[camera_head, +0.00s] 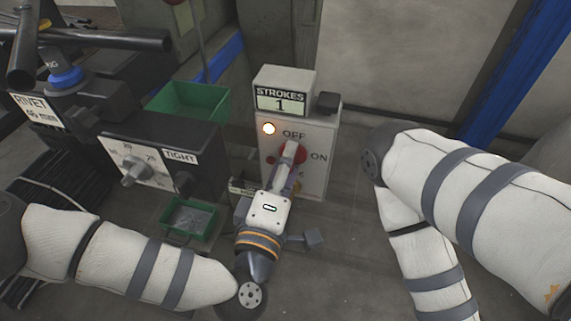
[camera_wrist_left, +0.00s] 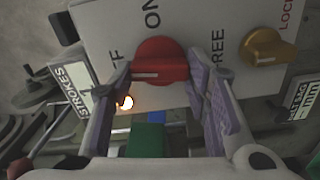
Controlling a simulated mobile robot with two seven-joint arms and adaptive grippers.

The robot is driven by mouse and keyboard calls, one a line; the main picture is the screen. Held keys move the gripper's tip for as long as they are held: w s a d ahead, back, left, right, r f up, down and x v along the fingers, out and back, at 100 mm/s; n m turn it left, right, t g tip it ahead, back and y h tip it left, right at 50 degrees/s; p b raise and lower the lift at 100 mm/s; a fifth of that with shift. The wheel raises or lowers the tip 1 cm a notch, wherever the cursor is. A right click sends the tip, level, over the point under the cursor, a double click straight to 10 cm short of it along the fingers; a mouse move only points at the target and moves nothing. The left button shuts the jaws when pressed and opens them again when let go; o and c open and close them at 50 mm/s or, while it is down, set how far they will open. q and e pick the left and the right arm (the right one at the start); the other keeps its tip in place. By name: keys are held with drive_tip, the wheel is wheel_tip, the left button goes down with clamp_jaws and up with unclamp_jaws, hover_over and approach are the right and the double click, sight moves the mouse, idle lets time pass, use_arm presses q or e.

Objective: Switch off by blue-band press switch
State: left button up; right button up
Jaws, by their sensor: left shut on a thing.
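The red rotary switch (camera_head: 297,152) sits on the light grey control box (camera_head: 318,150), by the labels OFF and ON. It also shows in the left wrist view (camera_wrist_left: 160,62), with its white mark toward the OFF side. A lamp (camera_head: 268,128) beside OFF is lit. My left gripper (camera_head: 289,163) is shut on the red switch, one finger on each side, partly hiding it in the head view. A blue band (camera_head: 65,80) shows on the press at the left. My right arm is at the right; its gripper is out of view.
A STROKES counter (camera_head: 281,101) showing 1 tops the box. A yellow knob (camera_wrist_left: 268,48) sits near the red switch. Floor right of the box is clear.

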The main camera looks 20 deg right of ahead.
use_arm(q)
drive_tip(key=shift+s+f+n, duration=0.1)
drive_tip(key=shift+f+n, duration=0.05)
drive_tip(key=shift+n, duration=0.65)
drive_tip(key=o, duration=1.2)
drive_tip(key=shift+c, duration=0.2)
drive_tip(key=v, duration=1.2)
